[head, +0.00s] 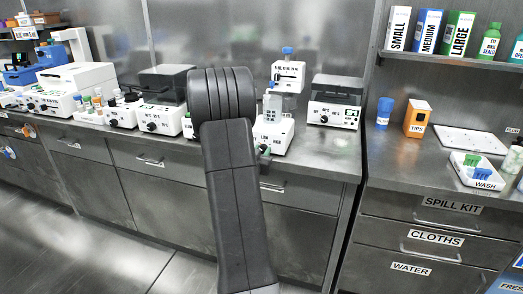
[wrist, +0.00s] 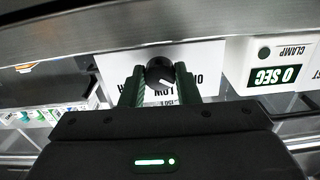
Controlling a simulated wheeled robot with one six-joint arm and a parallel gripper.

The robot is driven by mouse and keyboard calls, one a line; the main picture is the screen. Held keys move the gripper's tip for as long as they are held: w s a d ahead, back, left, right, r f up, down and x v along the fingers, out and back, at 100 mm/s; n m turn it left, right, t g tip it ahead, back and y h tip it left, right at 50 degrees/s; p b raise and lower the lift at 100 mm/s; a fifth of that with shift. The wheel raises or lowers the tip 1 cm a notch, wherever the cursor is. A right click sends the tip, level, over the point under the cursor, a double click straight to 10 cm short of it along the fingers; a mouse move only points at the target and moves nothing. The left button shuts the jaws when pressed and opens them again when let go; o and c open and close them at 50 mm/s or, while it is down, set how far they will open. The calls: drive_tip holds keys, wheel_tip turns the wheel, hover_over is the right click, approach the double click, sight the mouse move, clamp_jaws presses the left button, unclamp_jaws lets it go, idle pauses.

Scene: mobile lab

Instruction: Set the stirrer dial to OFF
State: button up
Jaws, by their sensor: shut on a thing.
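The stirrer dial (wrist: 157,66) is a round black knob with a white pointer line, on a white panel with black lettering in the wrist view. The pointer slants toward the lower right of that picture. The lettering is partly covered, so I cannot read which mark the pointer meets. My gripper (wrist: 160,76) is shut on the dial, one green finger on each side. In the head view my gripper (head: 263,153) is mostly hidden behind my arm, at the front of a white device (head: 278,139) on the bench. The dial cannot be made out there.
Another white device with a dark lid (head: 333,110) stands right on the bench (head: 325,160). More devices with knobs line the bench to the left. The floor (head: 120,255) is clear.

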drive_tip(key=shift+n, duration=0.5)
drive_tip(key=shift+f, duration=0.1)
drive_tip(key=o, duration=0.7)
drive_tip(key=shift+s, duration=0.1)
drive_tip(key=v, duration=1.3)
drive_tip(key=shift+s, duration=0.35)
drive_tip(key=shift+w+a, duration=0.1)
drive_tip(key=shift+a, duration=0.05)
